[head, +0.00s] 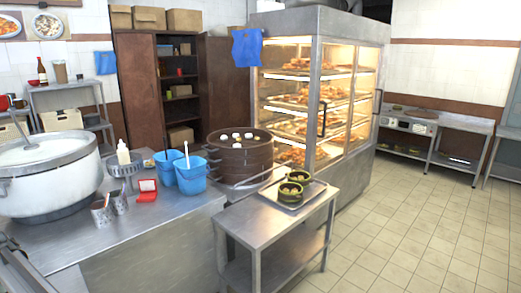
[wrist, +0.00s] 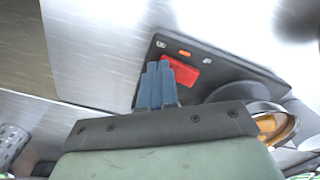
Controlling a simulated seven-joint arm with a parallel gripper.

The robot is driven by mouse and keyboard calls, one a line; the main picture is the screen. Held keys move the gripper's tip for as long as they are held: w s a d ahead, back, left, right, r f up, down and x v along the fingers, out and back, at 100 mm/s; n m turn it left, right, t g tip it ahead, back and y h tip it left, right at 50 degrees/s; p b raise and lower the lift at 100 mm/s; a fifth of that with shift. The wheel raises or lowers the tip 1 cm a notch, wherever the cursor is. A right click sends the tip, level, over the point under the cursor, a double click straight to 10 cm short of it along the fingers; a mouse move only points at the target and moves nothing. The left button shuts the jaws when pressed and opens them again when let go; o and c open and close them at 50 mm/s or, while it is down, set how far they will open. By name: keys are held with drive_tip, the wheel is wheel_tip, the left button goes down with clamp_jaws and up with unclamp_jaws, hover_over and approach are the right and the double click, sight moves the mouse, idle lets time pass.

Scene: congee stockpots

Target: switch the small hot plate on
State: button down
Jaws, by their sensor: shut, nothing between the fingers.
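In the wrist view, the small hot plate (wrist: 228,72) shows as a dark slab with a rounded grey-black disc. Its front panel carries a red switch (wrist: 184,72) and a small orange mark or lamp (wrist: 184,53). My gripper (wrist: 158,68) has its blue fingers shut and empty. The fingertips overlap the left part of the red switch in the picture and hide it. I cannot tell whether they touch it, or which way it is set. In the head view I cannot make out the hot plate or my gripper clearly.
In the wrist view, a glass-like round vessel (wrist: 272,122) stands close right of the fingers, and a perforated metal cup (wrist: 10,142) is at lower left. In the head view, the steel counter (head: 165,215) holds a large pot (head: 50,175), blue containers (head: 190,178) and a steamer (head: 240,155).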

idle(0.3)
wheel_tip(320, 180, up, 8)
idle(1.2)
